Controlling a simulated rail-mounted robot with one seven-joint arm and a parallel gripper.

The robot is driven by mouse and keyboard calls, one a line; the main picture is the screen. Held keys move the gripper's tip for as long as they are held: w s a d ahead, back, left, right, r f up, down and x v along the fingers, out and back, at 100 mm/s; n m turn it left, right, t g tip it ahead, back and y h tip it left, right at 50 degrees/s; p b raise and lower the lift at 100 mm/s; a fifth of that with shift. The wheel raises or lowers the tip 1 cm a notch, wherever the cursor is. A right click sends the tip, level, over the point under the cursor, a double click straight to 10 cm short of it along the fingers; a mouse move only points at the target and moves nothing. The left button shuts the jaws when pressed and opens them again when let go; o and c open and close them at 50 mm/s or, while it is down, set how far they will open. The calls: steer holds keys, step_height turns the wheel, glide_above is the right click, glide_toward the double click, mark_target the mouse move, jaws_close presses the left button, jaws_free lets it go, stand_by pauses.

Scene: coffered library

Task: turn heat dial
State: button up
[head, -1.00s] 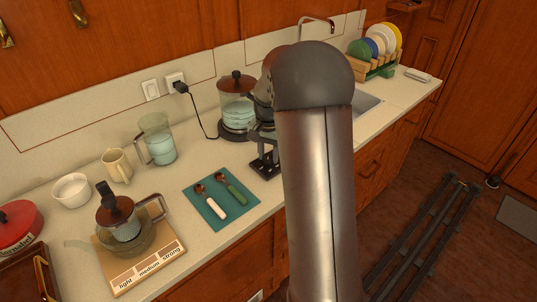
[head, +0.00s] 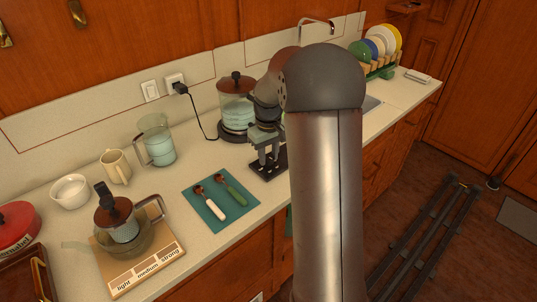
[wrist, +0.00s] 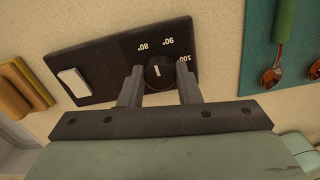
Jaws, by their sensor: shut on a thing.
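The heat dial (wrist: 158,74) is a round black knob with a short white pointer line. It sits on a black panel (wrist: 105,72) marked 80°, 90° and 100°. In the wrist view the line stands nearly upright, roughly between the 80° and 90° marks. My gripper (wrist: 159,86) is shut on the dial, one finger on each side of it. In the head view my gripper (head: 268,154) is low over the black panel (head: 270,173), and the dial is hidden there.
A white switch (wrist: 74,82) is on the panel. A kettle (head: 236,110) stands behind my gripper. A teal mat (head: 211,219) with two spoons lies left of the panel. A scale-like board (head: 146,269) with a glass brewer is further left. My arm hides part of the sink.

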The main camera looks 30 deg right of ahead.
mark_target(269, 157)
steer(key=n, duration=0.5)
steer(key=shift+r, duration=0.1)
steer(key=shift+w, duration=0.1)
stand_by(0.4)
steer(key=o, duration=1)
steer(key=shift+c, duration=0.2)
step_height(269, 157, up, 17)
steer(key=shift+r, duration=0.2)
